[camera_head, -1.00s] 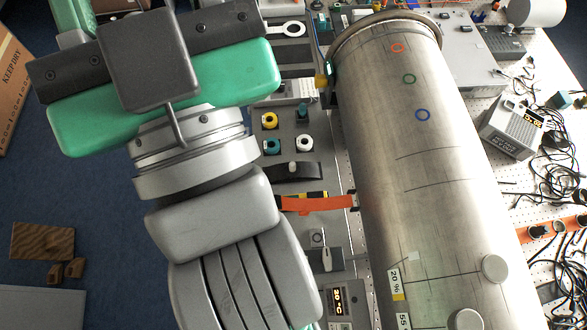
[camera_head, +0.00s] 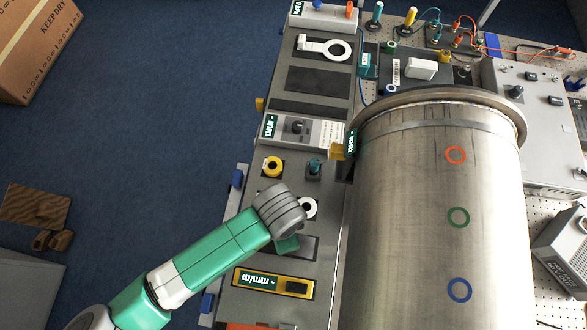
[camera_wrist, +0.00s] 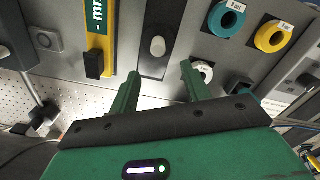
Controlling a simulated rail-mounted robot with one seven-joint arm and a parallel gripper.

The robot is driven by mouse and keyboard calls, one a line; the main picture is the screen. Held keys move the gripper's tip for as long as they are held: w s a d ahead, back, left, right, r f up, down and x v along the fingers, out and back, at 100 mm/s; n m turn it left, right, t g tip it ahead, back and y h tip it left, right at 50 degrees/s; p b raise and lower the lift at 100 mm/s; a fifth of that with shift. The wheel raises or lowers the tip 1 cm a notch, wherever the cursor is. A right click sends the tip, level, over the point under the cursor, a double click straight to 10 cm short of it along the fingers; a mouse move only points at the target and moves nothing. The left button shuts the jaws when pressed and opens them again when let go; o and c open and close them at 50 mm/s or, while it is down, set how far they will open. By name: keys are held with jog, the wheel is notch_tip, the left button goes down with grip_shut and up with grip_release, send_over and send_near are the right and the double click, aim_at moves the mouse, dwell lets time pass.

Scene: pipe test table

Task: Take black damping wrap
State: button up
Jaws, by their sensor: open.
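The black damping wrap appears in the wrist view as a dark strip (camera_wrist: 160,18) with a pale oval knob, lying in the tool board. My gripper (camera_wrist: 159,70) is open, with its two green fingers apart and nothing between them. The strip lies beyond and between the fingertips in that picture; I cannot tell the remaining gap. In the head view my gripper (camera_head: 287,243) is mostly hidden under my grey wrist, over the slot below the white ring. The wrap cannot be made out clearly there.
A yellow mm/m level (camera_head: 273,283) lies beside that slot. Yellow (camera_head: 273,167) and teal rolls sit on the other side. The large metal pipe (camera_head: 435,220) stands close on the right. Open blue floor lies left of the board.

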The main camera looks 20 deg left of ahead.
jog(key=shift+s+f, duration=0.25)
jog(key=shift+f, duration=1.05)
jog(key=f, duration=0.3)
jog(key=a+f, duration=0.1)
jog(key=f, duration=0.1)
jog(key=shift+s, duration=0.2)
jog(key=shift+d, duration=0.1)
grip_shut()
